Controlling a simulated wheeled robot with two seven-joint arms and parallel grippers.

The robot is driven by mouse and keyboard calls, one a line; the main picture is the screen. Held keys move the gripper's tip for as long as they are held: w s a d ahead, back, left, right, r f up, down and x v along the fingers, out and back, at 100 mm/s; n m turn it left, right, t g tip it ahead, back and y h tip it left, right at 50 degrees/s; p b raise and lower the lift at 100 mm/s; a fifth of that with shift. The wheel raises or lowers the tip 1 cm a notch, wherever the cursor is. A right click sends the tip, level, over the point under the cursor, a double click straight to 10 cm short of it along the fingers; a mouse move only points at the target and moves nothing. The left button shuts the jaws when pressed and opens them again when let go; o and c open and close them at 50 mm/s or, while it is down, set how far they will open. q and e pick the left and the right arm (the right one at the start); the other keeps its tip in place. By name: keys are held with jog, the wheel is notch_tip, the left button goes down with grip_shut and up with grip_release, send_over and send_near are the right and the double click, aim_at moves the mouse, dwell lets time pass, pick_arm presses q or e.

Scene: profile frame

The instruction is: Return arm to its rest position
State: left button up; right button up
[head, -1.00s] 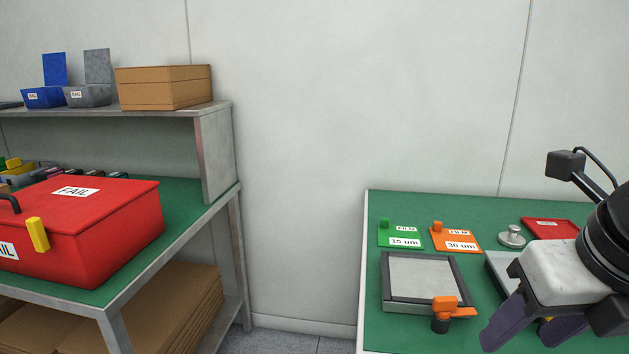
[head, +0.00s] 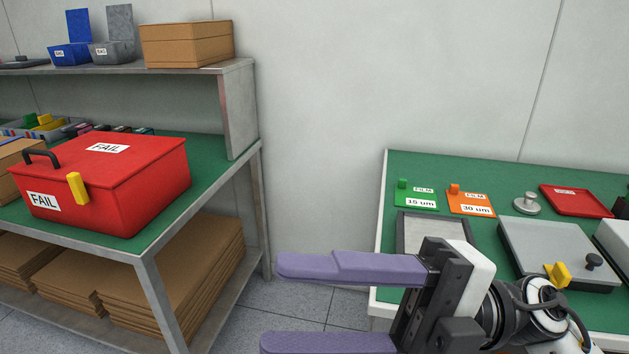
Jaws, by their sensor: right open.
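My right gripper (head: 315,304) is open and empty, with its two purple fingers pointing left. It is in front of the left front edge of the right-hand green table (head: 440,168), over the gap between the tables as I see it. My right arm comes in from the lower right. It hides part of the grey-framed plate (head: 412,236) and the table's front edge. My left gripper is not in view.
A red FAIL box (head: 140,180) with a yellow latch stands on the left bench (head: 208,172). On the right table are green (head: 418,187) and orange (head: 470,193) film cards, a metal weight (head: 526,203), a red tray (head: 577,206) and a grey lidded plate (head: 545,237). Floor shows between the tables.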

jog(key=w+d+f+m+t+h+p, duration=0.1)
jog(key=w+d+f+m+t+h, duration=0.15)
jog(key=w+m+t, duration=0.6)
jog(key=w+d+f+m+t+h, duration=0.2)
jog(key=w+d+f+m+t, duration=0.25)
jog(key=m+t, duration=0.7)
jog(key=w+d+f+m+t+h, duration=0.15)
jog(key=d+f+m+h, duration=0.25)
jog(key=f+m+h, duration=0.55)
jog(key=s+d+f+m+g+h, duration=0.1)
jog(key=s+f+g, duration=0.2)
jog(key=f, duration=0.6)
jog(key=s+d+f+m+g+h+p, duration=0.1)
jog(key=s+d+f+g, duration=0.1)
jog(key=s+f, duration=0.6)
jog(key=s+d+f+m+g+h+p, duration=0.1)
jog(key=s+f+g, duration=0.3)
jog(key=f, duration=0.8)
jog(key=shift+s+d+m+g+h, duration=0.35)
jog(key=shift+s+d+m+h, duration=0.15)
jog(key=shift+s, duration=0.4)
